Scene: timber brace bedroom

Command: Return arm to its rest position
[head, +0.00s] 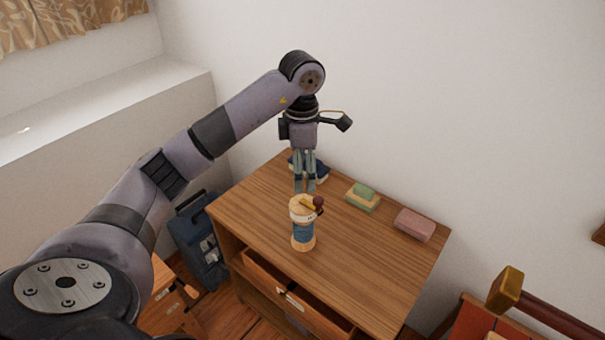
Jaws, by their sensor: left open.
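My left arm reaches in from the left over a wooden dresser (375,270). My left gripper (305,188) points down above the back left part of the dresser top, with its fingers apart and nothing seen between them. A wooden and blue cylindrical object (302,238) stands upright on the dresser just in front of the gripper, with a small dark red and yellow piece (312,205) on its top. I cannot tell whether the fingertips touch anything. My right gripper is not in view.
A dark blue item (320,172) lies behind the gripper, partly hidden. A green and yellow block (363,196) and a pink block (415,225) lie to the right. A dresser drawer (290,295) is partly open. A blue case (200,245) stands left. The wall is close behind.

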